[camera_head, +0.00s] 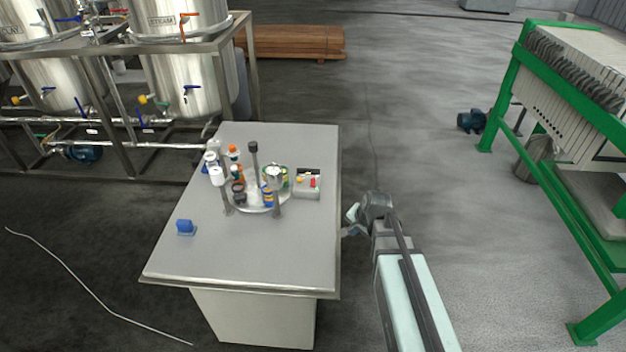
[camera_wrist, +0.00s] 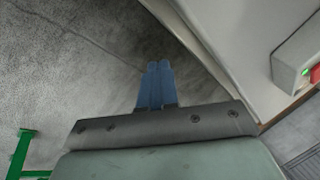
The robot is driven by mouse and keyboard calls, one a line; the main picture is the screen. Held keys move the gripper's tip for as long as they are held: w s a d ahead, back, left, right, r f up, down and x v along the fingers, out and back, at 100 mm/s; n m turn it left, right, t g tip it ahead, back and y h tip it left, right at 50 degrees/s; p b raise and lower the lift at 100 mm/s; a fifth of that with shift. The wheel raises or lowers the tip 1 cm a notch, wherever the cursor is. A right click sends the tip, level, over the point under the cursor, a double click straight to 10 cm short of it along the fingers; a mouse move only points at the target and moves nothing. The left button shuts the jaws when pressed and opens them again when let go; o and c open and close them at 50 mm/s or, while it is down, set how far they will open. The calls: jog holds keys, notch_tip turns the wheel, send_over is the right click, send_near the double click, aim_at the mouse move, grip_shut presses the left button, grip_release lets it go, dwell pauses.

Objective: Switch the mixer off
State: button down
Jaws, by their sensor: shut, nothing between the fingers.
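A small grey box with a red switch (camera_head: 313,182) stands on the grey table near its right edge, beside a round tray of vessels. I take it for the mixer's control. In the wrist view the box (camera_wrist: 293,62) shows at the right edge, with a lit green light and part of a red piece. My gripper (camera_wrist: 157,66) is shut and empty, its blue fingers together. In the head view my gripper (camera_head: 350,222) is just off the table's right edge, right of and nearer than the box, touching nothing that I can make out.
The grey table (camera_head: 240,250) has a bare front half, except for a small blue block (camera_head: 185,227) at the left. The round tray (camera_head: 254,206) carries several bottles and posts. Steel tanks (camera_head: 185,85) stand behind left. A green-framed press (camera_head: 570,110) stands right.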

aim_at(314, 183)
jog(key=w+a+r+m, duration=0.1)
jog(key=w+a+r, duration=0.1)
jog(key=w+a+r+m+t+y, duration=0.1)
jog(key=w+a+r+m, duration=0.1)
jog(key=w+r, duration=0.1)
jog(key=w+a+r+m+t, duration=0.1)
jog(key=w+a+r+m, duration=0.1)
jog(key=w+a+r, duration=0.1)
jog(key=shift+w+r+y, duration=0.1)
jog(key=shift+w+y, duration=0.15)
jog(key=shift+y, duration=0.15)
jog(key=w+a+r+m+t+y, duration=0.2)
jog(key=w+a+r+m, duration=0.4)
jog(key=r, duration=0.4)
jog(key=shift+a+t, duration=0.4)
jog(key=shift+a, duration=0.2)
jog(key=shift+w, duration=0.1)
jog(key=shift+w+f, duration=0.25)
jog(key=shift+f, duration=1.2)
jog(key=shift+w+f, duration=0.2)
jog(key=shift+f, duration=1.25)
jog(key=shift+w+f, duration=0.25)
jog(key=shift+f, duration=1.2)
jog(key=shift+w+f, duration=0.1)
jog(key=shift+f, duration=0.65)
jog(key=shift+r, duration=0.1)
jog(key=shift+r, duration=0.65)
jog(key=shift+r, duration=0.1)
